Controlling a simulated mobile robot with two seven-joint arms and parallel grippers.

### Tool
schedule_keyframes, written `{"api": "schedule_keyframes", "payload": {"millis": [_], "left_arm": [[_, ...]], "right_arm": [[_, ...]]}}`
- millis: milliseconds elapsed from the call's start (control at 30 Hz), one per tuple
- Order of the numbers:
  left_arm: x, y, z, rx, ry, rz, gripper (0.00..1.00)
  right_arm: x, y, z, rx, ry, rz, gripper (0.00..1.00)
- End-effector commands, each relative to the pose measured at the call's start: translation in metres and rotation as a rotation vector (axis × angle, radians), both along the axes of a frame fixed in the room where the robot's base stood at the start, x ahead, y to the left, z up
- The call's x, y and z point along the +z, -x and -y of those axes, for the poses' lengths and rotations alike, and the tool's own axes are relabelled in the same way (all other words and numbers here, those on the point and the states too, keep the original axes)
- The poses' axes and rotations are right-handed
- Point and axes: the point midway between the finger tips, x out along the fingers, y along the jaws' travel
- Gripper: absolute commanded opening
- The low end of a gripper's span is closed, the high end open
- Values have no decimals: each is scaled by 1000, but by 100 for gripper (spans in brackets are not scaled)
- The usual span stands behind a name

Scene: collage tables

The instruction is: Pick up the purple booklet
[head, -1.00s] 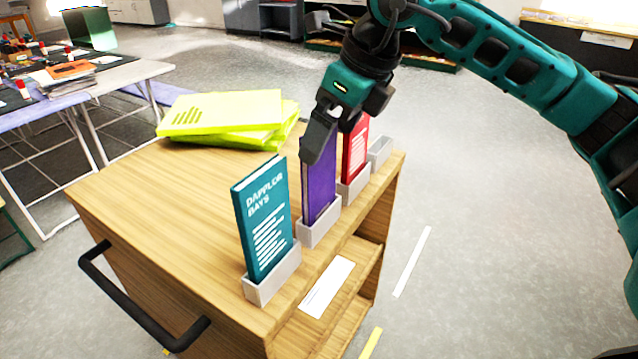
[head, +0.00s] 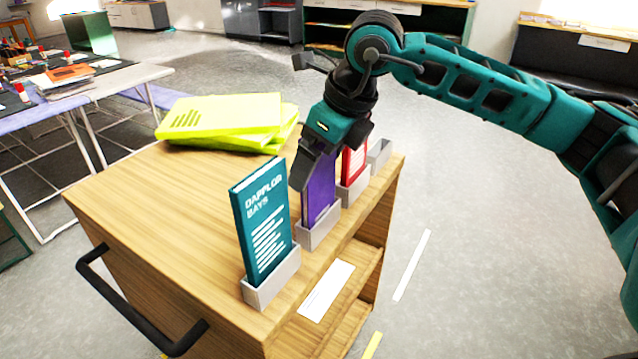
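The purple booklet (head: 319,190) stands upright in a small grey holder (head: 318,235) on the wooden cart's near right edge. My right gripper (head: 322,163) comes down over the booklet's top from above. One dark finger lies in front of the booklet's left edge. The other finger is mostly hidden on the far right side. The fingers look spread apart, with the booklet's upper part between them. Whether they touch it is hard to see. My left gripper is not in view.
A teal booklet (head: 262,225) stands in a holder in front of the purple one. A red booklet (head: 353,165) stands just behind it, close to my gripper. An empty grey holder (head: 379,153) is farther back. Yellow-green booklets (head: 222,115) lie stacked on the wooden cart (head: 165,215).

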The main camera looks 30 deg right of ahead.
Motion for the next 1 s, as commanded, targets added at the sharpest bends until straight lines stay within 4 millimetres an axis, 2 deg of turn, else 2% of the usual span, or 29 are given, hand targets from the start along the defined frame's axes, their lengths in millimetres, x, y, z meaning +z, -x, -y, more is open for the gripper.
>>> {"api": "schedule_keyframes", "payload": {"millis": [33, 333, 667, 867, 1000], "left_arm": [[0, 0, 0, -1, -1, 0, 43], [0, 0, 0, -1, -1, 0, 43], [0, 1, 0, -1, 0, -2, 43], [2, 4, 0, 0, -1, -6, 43], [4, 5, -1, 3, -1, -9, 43]], "right_arm": [[0, 0, 0, 0, -1, 1, 71], [1, 0, 0, 0, 0, 1, 43], [5, 0, 0, 0, -1, 3, 43], [26, -1, 0, 0, -1, 4, 43], [53, -1, -1, 0, -2, 6, 43]]}}
